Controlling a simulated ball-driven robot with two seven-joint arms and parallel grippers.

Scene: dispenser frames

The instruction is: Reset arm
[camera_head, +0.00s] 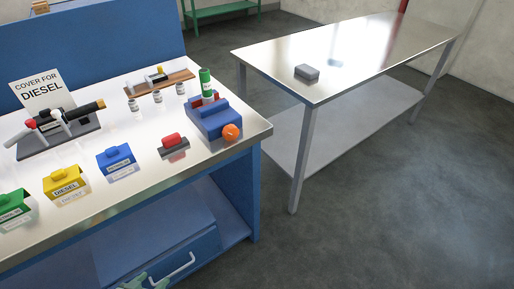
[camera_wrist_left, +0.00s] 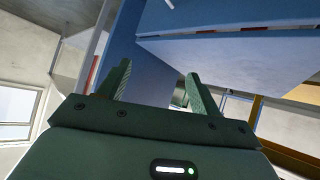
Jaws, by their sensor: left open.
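My left gripper (camera_head: 146,282) shows only in part at the bottom edge of the head view, low in front of the blue workbench (camera_head: 255,190) near a drawer handle. In the left wrist view my left gripper (camera_wrist_left: 158,72) has its two green fingers spread apart with nothing between them. Blue panels of furniture lie beyond the fingers. My right gripper is in neither view.
On the bench top are green, yellow (camera_head: 64,184) and blue boxes (camera_head: 118,161), a nozzle holder (camera_head: 58,133), a red-topped piece (camera_head: 172,142) and a blue device (camera_head: 214,121) with an orange knob. A steel table (camera_head: 370,55) carries a grey block (camera_head: 306,73). Floor at right is clear.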

